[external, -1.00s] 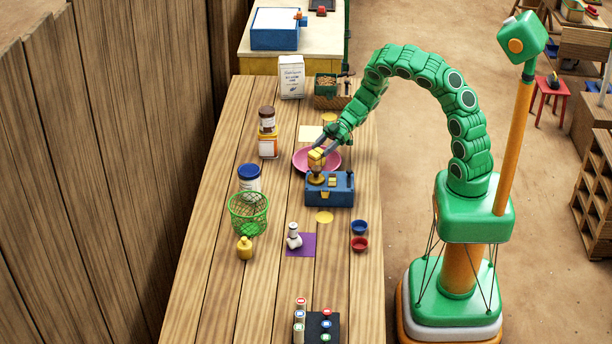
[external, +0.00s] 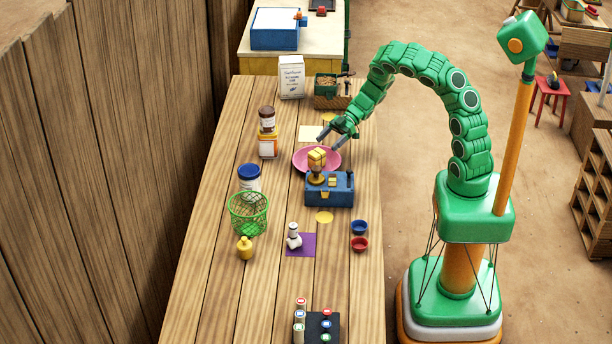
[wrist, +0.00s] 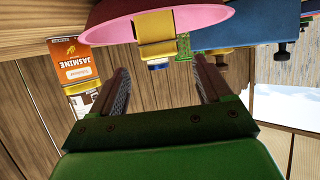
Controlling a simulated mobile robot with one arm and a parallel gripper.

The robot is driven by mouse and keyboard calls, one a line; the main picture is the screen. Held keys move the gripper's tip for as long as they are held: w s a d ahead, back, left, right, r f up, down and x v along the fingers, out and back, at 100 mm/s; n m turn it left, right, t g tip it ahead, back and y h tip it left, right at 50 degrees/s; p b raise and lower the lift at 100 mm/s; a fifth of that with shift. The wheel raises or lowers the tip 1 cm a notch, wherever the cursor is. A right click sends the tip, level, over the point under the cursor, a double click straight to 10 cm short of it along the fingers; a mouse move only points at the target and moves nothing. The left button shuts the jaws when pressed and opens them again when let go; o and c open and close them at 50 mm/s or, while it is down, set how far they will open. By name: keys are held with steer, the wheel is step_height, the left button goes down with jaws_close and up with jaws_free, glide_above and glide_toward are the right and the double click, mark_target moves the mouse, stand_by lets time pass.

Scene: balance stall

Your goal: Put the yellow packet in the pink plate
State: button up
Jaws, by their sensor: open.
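The yellow packet (external: 317,156) stands over the pink plate (external: 330,157) in the external view, close behind the brass piece of a blue box. Its foot is hidden there. In the wrist view, which is upside down, the packet (wrist: 155,30) covers part of the pink plate (wrist: 110,20) and looks to stand in it; contact cannot be seen. My gripper (external: 328,138) is open and empty, above and behind the packet. In the wrist view its two fingers (wrist: 160,90) are wide apart, with the packet beyond their tips.
The blue box (external: 330,195) stands right in front of the plate. An orange jasmine box (external: 268,146), with a brown-lidded jar on it, stands to the left. A blue-lidded jar (external: 249,182) and a green basket (external: 248,214) stand in front left. A pale sheet (external: 311,133) lies behind.

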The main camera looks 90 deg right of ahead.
steer(key=v, duration=0.8)
steer(key=shift+w+d, duration=0.1)
stand_by(0.5)
